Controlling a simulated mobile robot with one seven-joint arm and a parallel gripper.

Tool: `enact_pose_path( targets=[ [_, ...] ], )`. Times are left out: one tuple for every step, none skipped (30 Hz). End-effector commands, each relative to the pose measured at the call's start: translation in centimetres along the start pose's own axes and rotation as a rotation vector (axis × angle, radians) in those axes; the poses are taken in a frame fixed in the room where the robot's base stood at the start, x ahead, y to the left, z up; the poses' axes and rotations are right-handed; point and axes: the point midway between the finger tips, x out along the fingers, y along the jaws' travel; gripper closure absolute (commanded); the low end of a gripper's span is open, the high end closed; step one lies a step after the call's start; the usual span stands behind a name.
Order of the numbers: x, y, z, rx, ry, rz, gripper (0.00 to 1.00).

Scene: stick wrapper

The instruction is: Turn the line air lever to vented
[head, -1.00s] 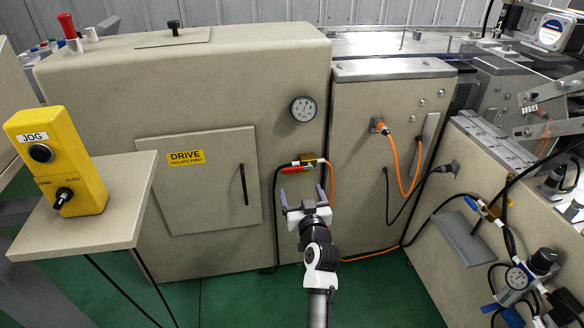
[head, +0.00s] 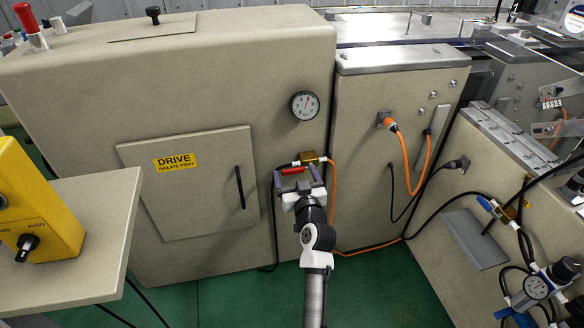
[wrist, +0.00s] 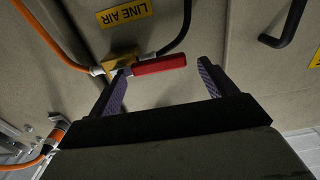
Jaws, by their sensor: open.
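The line air lever (head: 292,171) is a red handle on a brass valve (head: 310,158) on the machine's front. In the wrist view the lever (wrist: 160,64) lies nearly crosswise, pointing right from the brass valve body (wrist: 120,59), near the yellow LINE AIR label (wrist: 124,13). My gripper (head: 296,177) is open in front of the lever. In the wrist view the lever lies across the gap between my gripper's fingertips (wrist: 163,68), the left tip close to its valve end. I cannot tell whether that finger touches it.
The DRIVE door (head: 191,182) with a black handle (head: 240,187) is left of the valve. A gauge (head: 305,105) sits above. An orange hose (head: 333,205) and a black hose (head: 275,225) run from the valve. A yellow JOG box (head: 35,210) stands on a shelf at left.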

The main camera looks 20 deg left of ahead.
Motion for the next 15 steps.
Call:
enact_pose_path(
  targets=[
    [-0.05,0.03,-0.01,0.0,0.0,0.0,0.16],
    [-0.07,0.04,0.0,0.0,0.0,0.0,0.16],
    [-0.09,0.06,0.0,0.0,0.0,0.0,0.16],
    [-0.1,0.07,0.0,0.0,0.0,0.0,0.16],
    [-0.11,0.07,0.01,0.0,0.0,0.0,0.16],
    [-0.11,0.08,0.01,0.0,0.0,0.0,0.16],
    [-0.11,0.08,0.01,0.0,0.0,0.0,0.16],
    [-0.11,0.08,0.01,0.0,0.0,0.0,0.16],
    [-0.11,0.08,0.01,0.0,0.0,0.0,0.16],
    [-0.11,0.08,0.01,0.0,0.0,0.0,0.16],
    [-0.11,0.08,0.01,0.0,0.0,0.0,0.16],
    [-0.11,0.08,0.01,0.0,0.0,0.0,0.18],
    [-0.11,0.08,0.01,0.0,0.0,0.0,0.22],
    [-0.11,0.07,0.01,0.0,0.0,0.0,0.26],
    [-0.11,0.08,0.02,0.0,0.0,0.0,0.31]
  ],
)
